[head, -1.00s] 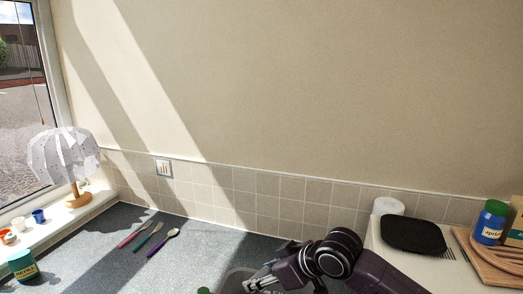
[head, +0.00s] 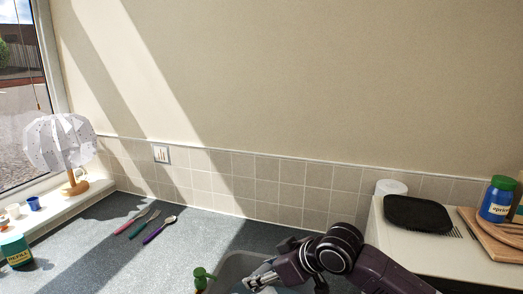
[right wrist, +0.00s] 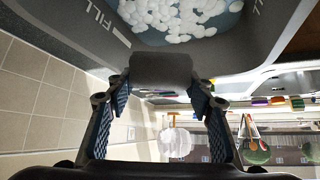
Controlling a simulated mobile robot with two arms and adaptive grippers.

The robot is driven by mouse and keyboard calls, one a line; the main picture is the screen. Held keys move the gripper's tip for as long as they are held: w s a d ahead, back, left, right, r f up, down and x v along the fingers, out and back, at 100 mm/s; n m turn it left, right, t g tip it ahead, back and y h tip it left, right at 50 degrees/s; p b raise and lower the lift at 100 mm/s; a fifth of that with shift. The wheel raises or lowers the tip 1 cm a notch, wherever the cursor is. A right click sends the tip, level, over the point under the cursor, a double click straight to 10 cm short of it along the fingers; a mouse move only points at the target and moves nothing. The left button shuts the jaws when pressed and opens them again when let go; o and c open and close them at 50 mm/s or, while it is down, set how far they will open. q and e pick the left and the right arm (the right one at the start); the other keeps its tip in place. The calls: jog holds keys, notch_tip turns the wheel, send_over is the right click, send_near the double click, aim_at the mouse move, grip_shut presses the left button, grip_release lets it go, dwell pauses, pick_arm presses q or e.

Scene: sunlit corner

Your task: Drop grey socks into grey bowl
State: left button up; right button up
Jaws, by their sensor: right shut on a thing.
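My right gripper (head: 256,281) is over the sink at the bottom of the head view. In the right wrist view my right gripper (right wrist: 160,92) has its two fingers on either side of a smooth dark grey block-like thing (right wrist: 160,72) and is shut on it. I cannot tell whether this is the grey socks. No grey bowl can be made out for sure in either view. My left gripper is not in view.
The grey sink (head: 228,266) has a FILL mark and white lumps inside in the wrist view. A green-capped bottle (head: 201,278) stands at its left. Coloured cutlery (head: 143,224) lies on the counter. A lamp (head: 62,147) stands on the sill. A black pad (head: 417,212) is right.

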jog(key=o, duration=1.2)
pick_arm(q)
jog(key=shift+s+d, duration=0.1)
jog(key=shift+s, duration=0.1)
pick_arm(e)
jog(key=v, duration=1.2)
jog(key=shift+r, duration=0.1)
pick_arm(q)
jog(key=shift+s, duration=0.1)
